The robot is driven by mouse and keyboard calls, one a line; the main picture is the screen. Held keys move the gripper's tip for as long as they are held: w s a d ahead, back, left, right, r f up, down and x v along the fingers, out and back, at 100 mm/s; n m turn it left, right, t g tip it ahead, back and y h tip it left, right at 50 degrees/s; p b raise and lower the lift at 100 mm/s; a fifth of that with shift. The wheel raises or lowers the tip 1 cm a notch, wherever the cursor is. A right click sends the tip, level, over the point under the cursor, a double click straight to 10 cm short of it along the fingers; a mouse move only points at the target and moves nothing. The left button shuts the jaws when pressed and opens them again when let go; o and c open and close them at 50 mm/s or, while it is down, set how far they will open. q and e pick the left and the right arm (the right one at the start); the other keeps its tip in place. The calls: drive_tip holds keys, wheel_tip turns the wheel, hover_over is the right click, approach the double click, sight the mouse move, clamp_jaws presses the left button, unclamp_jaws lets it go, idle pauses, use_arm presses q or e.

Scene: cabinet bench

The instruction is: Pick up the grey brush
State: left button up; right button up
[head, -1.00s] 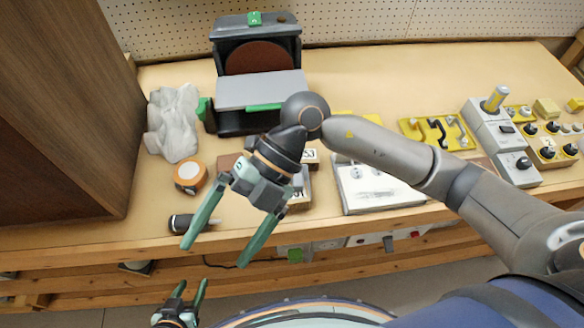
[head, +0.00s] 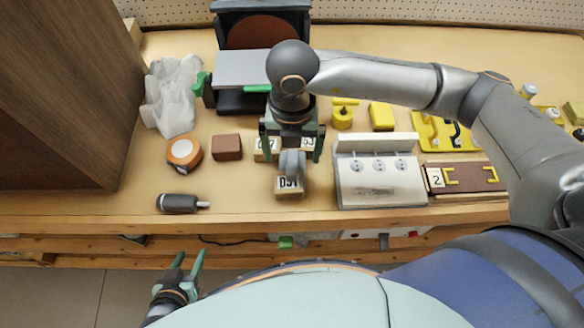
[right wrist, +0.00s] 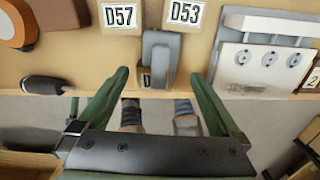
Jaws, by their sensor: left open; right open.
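A grey piece, which I take to be the grey brush (head: 291,164), stands over a small wooden block marked D51 (head: 289,184) near the bench's front. It also shows in the right wrist view (right wrist: 160,54), between the fingers and a little beyond their tips. Whether it rests on the block or just beside it I cannot tell. My right gripper (head: 292,152) points down above it, open and empty, with a green finger on each side. My left gripper (head: 188,262) is open and empty, low in front of the bench edge.
Blocks marked D57 (right wrist: 118,16) and D53 (right wrist: 185,13) lie just behind. A white socket panel (head: 378,182) stands close on the right. A dark-handled tool (head: 180,203), an orange-and-white roll (head: 184,152) and a brown block (head: 227,147) lie left. A tall brown cabinet (head: 60,90) bounds the left.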

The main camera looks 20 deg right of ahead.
sight(292, 170)
drive_tip(key=shift+f, duration=3.55)
drive_tip(key=c, duration=1.5)
